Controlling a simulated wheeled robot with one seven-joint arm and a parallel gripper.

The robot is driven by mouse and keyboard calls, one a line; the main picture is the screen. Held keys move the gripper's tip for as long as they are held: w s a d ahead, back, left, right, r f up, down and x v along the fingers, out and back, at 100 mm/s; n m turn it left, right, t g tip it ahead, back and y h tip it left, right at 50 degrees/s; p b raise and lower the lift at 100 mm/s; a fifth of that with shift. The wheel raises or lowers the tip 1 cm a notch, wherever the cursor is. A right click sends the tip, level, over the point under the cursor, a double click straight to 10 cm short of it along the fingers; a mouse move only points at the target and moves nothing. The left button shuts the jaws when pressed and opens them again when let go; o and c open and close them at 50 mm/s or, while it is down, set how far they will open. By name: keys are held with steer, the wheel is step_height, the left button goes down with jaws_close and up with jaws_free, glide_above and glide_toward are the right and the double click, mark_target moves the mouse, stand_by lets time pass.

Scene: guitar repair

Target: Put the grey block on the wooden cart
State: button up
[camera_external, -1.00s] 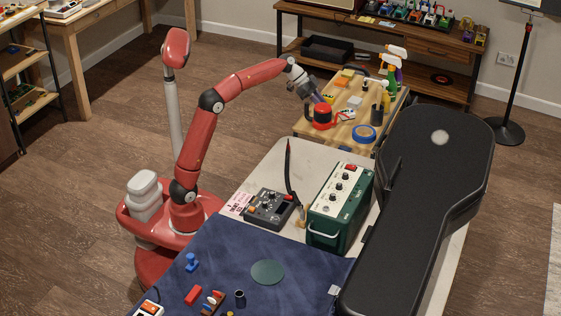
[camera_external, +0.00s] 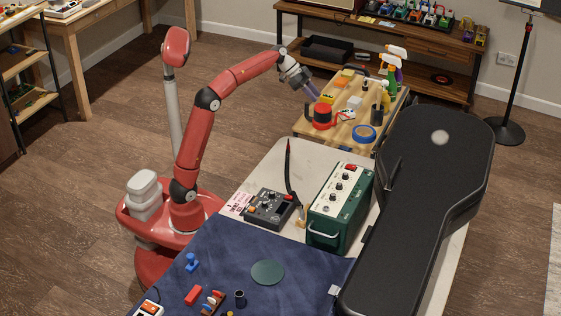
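The wooden cart (camera_external: 311,132) stands behind the white worktable. A pale grey block (camera_external: 354,102) sits on its top, near the middle; I take it for the grey block, though it is small here. My gripper (camera_external: 314,93) hangs over the cart's left side, tilted down to the right, above a red and black round item (camera_external: 322,116). It is apart from the pale block, which lies to its right. The fingers are too small to tell whether they are open, shut or holding anything.
The cart top is crowded: a blue tape roll (camera_external: 364,134), an orange block (camera_external: 348,73), a dark cup (camera_external: 376,113) and spray bottles (camera_external: 393,65). A green amplifier box (camera_external: 340,207) and a black guitar case (camera_external: 423,190) stand on the worktable.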

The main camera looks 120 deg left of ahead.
steer(key=v, duration=0.7)
steer(key=shift+r+p, duration=0.2)
steer(key=shift+p, duration=0.2)
steer(key=shift+s, duration=0.15)
